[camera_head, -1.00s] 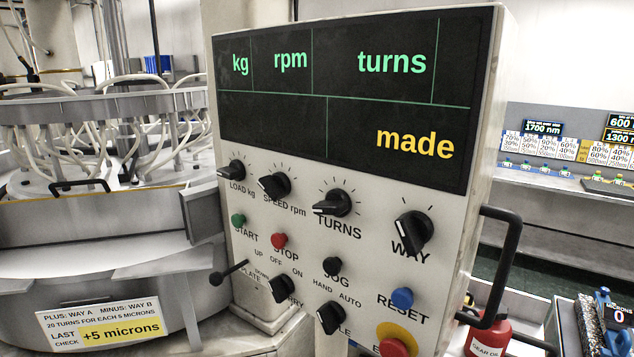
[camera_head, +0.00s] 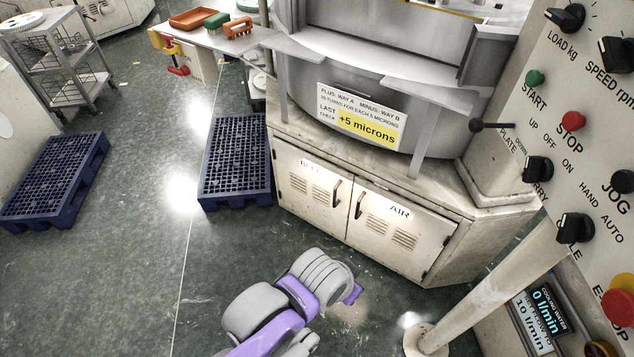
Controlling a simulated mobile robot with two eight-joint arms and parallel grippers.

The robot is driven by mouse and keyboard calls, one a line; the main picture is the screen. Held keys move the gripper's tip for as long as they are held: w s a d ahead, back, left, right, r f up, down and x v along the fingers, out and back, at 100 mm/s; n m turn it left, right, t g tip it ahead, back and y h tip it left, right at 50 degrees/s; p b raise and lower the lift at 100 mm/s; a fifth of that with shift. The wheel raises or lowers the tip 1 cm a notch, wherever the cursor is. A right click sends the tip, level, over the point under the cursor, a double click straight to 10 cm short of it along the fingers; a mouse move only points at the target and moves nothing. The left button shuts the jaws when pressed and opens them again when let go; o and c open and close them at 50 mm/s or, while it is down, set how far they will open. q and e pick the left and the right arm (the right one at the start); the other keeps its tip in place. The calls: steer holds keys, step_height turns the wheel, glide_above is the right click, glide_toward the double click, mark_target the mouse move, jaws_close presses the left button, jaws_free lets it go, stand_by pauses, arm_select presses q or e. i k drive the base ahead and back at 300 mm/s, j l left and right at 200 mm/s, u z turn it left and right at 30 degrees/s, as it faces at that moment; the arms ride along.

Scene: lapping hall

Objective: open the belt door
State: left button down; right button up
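The belt door (camera_head: 307,185) is the left one of two pale cabinet doors under the lapping machine. It has louvre slots, a label that seems to read BELT, and a dark upright handle (camera_head: 336,193) near its right edge. It looks closed. My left arm, grey and purple, reaches up from the bottom of the head view. A small purple end part (camera_head: 354,293) shows at its far end, on the floor side of the cabinet and apart from the doors. Its fingers cannot be made out. My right gripper is not in view.
The AIR door (camera_head: 397,233) adjoins on the right. A blue pallet (camera_head: 237,160) stands left of the cabinet, another (camera_head: 55,180) farther left. A pale post (camera_head: 490,290) and the control panel (camera_head: 590,150) are at right. Floor before the doors is clear.

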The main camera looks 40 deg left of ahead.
mark_target(318, 189)
steer(key=u, duration=1.65)
steer(key=i+u, duration=0.5)
steer(key=i, duration=0.35)
